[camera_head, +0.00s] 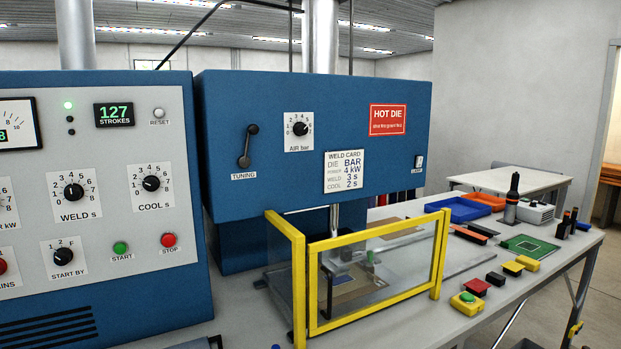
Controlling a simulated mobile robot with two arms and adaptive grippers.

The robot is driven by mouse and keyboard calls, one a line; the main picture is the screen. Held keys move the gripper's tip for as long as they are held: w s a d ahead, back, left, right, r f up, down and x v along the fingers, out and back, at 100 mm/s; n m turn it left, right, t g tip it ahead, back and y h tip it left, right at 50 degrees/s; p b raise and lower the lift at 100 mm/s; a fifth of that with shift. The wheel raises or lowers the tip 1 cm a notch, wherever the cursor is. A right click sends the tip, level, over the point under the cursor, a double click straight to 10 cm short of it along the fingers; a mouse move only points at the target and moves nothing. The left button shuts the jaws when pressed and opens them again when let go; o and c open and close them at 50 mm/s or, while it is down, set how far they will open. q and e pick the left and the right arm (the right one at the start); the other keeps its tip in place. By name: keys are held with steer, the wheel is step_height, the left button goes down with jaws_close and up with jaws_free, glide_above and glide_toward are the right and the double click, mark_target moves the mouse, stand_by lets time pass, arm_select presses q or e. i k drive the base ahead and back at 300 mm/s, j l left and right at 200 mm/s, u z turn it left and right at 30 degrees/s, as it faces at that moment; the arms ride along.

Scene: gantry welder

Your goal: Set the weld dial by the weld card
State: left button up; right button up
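The WELD s dial (74,191) is a black knob on a white scale plate, on the grey front of the blue control cabinet at left. Its light mark points roughly upward, near the 4; the exact setting is too small to read surely. The weld card (344,172) is on the blue press head and reads DIE BAR, POWER 4 kW, WELD 3 s, COOL 2 s. Neither of my grippers can be made out in the head view.
The COOL s dial (151,184) is right of the weld dial. Below are the START BY knob (63,256), green START button (120,248) and red STOP button (168,240). A yellow-framed guard (372,240) stands before the press. Small parts lie on the bench at right.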

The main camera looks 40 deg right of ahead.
mark_target(72, 192)
steer(key=l, duration=1.7)
steer(key=z, duration=0.05)
